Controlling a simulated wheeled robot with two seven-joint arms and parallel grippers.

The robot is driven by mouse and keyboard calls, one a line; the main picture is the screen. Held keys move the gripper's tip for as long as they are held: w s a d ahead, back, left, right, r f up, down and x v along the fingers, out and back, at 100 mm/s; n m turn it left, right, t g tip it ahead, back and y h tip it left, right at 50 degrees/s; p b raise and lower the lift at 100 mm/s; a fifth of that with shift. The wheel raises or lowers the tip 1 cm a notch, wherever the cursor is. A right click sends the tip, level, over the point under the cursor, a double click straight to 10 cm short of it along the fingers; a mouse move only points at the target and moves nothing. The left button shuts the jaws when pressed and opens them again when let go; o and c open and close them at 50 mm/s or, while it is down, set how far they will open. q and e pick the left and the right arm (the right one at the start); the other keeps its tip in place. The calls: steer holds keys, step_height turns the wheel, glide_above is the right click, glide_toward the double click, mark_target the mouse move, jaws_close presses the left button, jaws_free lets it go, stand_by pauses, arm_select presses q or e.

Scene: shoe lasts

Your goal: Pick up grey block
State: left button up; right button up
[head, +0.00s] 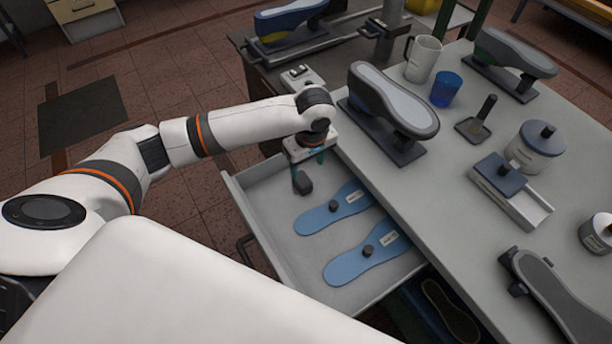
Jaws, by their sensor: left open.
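My left gripper (306,160), with teal on its fingers, hangs open and pointing down over the back left of the open drawer (270,209). A small dark grey block-like piece (302,183) shows just below its fingers, inside the drawer outline. I cannot tell whether it touches the fingers or rests on the drawer floor. Two blue insoles (333,211) (364,255) lie in the drawer, each with a small dark knob and a white label. My right gripper is not in view.
The grey worktop (465,225) holds a shoe last on a stand (392,100), a white mug (422,60), a blue cup (445,90), a lidded jar (537,147) and a slide fixture (510,190). The drawer's left part is bare.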

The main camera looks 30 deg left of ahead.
mark_target(302, 179)
arm_select(q)
steer(key=f, duration=0.3)
steer(key=shift+s+a+f, duration=0.1)
steer(key=shift+a+f, duration=0.15)
steer(key=shift+f, duration=0.05)
steer(key=shift+w+a+f, duration=0.15)
steer(key=shift+w+f, duration=0.05)
steer(key=shift+f, duration=0.4)
steer(key=f, duration=0.3)
steer(key=shift+a+f, duration=0.25)
steer(key=shift+a, duration=0.15)
steer(key=shift+w+f, duration=0.15)
steer(key=shift+f, duration=0.3)
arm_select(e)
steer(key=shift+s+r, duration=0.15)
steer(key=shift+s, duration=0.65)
